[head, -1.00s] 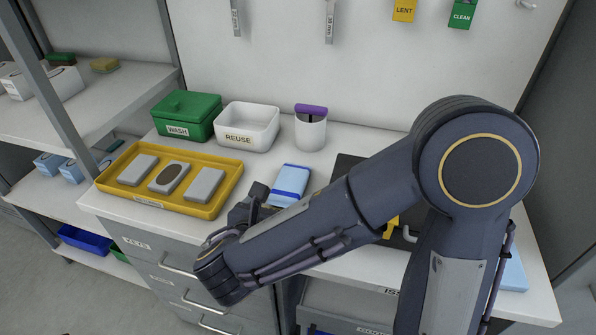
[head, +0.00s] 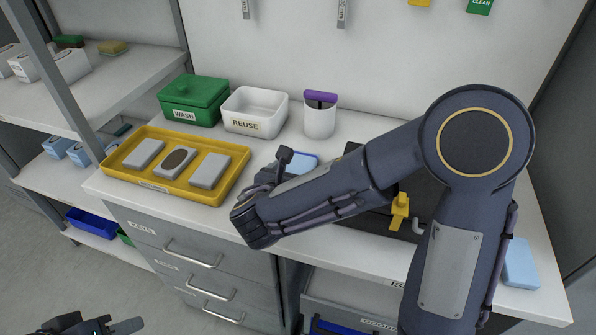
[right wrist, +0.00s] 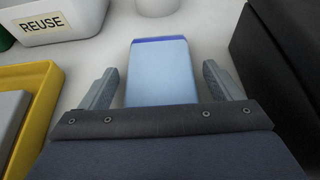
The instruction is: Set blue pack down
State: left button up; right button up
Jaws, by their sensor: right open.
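The blue pack (right wrist: 160,72) lies flat on the white bench top, light blue with a darker blue band at its far end. In the head view only part of the blue pack (head: 302,163) shows behind my right arm. My right gripper (right wrist: 160,88) is open, one finger on each side of the pack, with gaps between the fingers and its sides. In the head view my right gripper (head: 282,164) is partly hidden by its own forearm. My left gripper (head: 112,326) is cut off at the bottom left edge; its opening is unclear.
A yellow tray (head: 122,175) with several grey blocks stands left of the pack. Behind are a green WASH box (head: 192,99), a white REUSE bin (head: 255,112) and a white cup (head: 320,118) with a purple top. A dark unit (right wrist: 280,70) stands close on the right.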

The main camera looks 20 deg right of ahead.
jog(key=c, duration=1.1)
jog(key=shift+r, duration=0.1)
jog(key=shift+c, duration=0.3)
